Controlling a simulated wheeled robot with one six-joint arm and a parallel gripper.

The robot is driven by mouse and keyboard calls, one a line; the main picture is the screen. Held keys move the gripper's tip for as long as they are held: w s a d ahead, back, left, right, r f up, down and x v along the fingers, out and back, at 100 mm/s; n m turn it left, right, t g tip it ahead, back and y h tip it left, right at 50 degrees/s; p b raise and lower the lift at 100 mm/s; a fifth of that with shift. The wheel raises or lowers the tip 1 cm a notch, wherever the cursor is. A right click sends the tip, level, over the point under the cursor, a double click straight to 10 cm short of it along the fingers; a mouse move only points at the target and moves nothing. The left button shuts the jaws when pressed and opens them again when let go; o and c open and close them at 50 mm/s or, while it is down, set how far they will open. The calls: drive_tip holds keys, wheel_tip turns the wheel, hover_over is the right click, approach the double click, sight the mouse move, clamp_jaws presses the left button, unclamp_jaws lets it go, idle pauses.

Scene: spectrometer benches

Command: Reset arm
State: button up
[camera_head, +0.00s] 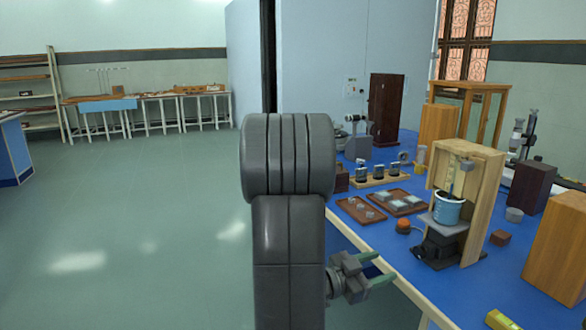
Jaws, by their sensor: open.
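My arm stands upright in the middle of the view and hides part of the bench behind it. My gripper (376,270) points to the right, near the front edge of the blue bench (405,252). Its two greenish fingers are apart, with nothing seen between them. Whether it is over the bench edge or just in front of it, I cannot tell.
On the bench stand a wooden stand with a blue beaker (447,209), brown trays (361,210), a dark wooden box (387,110) and a wooden block (560,248). The floor (130,220) at left is clear. Tables (150,97) line the far wall.

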sight(417, 253)
drive_tip(key=b+x, duration=0.1)
drive_tip(key=x, duration=1)
drive_tip(key=shift+a+f+m+b, duration=0.1)
drive_tip(key=shift+f+m+b, duration=0.15)
drive_tip(key=shift+m+b, duration=0.45)
drive_tip(key=m+b, duration=0.3)
drive_tip(key=m, duration=0.1)
drive_tip(key=shift+s+a+r, duration=0.1)
drive_tip(key=shift+r, duration=0.2)
